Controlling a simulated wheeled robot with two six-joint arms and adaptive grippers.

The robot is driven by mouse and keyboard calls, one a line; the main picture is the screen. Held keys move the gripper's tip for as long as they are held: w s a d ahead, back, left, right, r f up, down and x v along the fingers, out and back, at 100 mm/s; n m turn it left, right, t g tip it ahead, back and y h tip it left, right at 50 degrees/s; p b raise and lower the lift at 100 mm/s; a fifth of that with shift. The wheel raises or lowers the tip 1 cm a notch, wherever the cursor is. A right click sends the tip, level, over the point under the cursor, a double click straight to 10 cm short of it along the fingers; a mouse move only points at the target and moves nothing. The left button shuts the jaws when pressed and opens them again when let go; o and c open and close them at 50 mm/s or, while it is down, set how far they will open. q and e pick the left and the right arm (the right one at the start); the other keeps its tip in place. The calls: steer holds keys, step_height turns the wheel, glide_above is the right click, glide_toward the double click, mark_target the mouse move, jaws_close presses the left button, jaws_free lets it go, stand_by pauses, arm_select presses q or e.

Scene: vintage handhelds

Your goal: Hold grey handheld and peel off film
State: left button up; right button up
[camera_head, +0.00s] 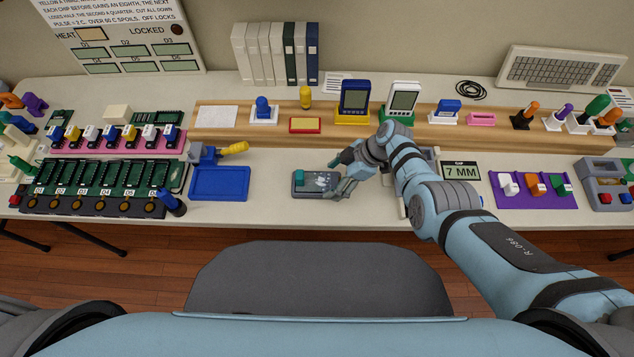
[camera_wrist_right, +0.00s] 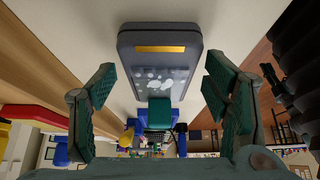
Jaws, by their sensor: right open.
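The grey handheld (camera_head: 306,189) lies flat near the front of the table. A clear film (camera_head: 324,180) with pale bubble spots covers its face, and a green tab (camera_head: 299,177) sticks up at its left end. In the right wrist view the handheld (camera_wrist_right: 160,40) shows a yellow strip, the bubbled film (camera_wrist_right: 158,82) and the green tab (camera_wrist_right: 160,112). My right gripper (camera_head: 339,177) is open at the handheld's right end. Its fingers (camera_wrist_right: 158,88) stand either side of the handheld in the wrist view, with gaps. My left gripper is not in view.
A blue tray (camera_head: 220,184) lies to the left, with a blue and yellow tool behind it. A wooden riser (camera_head: 350,133) with several handhelds on stands runs behind. A "7 MM" gap sign (camera_head: 460,170) and a purple mat (camera_head: 532,203) are to the right. Table is clear between tray and handheld.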

steer(key=c, duration=1.2)
